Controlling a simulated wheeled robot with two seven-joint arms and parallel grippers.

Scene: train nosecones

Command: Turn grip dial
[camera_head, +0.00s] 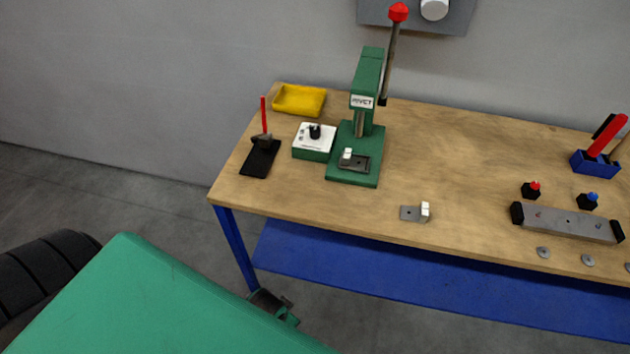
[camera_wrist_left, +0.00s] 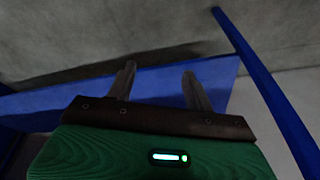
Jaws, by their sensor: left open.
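The grip dial is a black knob (camera_head: 315,131) on the white top of a small green box (camera_head: 313,150), which stands on the wooden table just left of the green rivet press (camera_head: 367,115). My left gripper (camera_head: 283,302) is low, below the tabletop level, near the table's front left leg and well apart from the dial. In the left wrist view its two fingers (camera_wrist_left: 159,69) are spread with nothing between them, in front of blue table parts. The dial does not show in that view. My right gripper is not in view.
A black pad (camera_head: 260,161) with a red-handled tool lies left of the box, and a yellow tray (camera_head: 299,100) behind it. The table's front edge and blue leg (camera_head: 236,250) are close to my left gripper.

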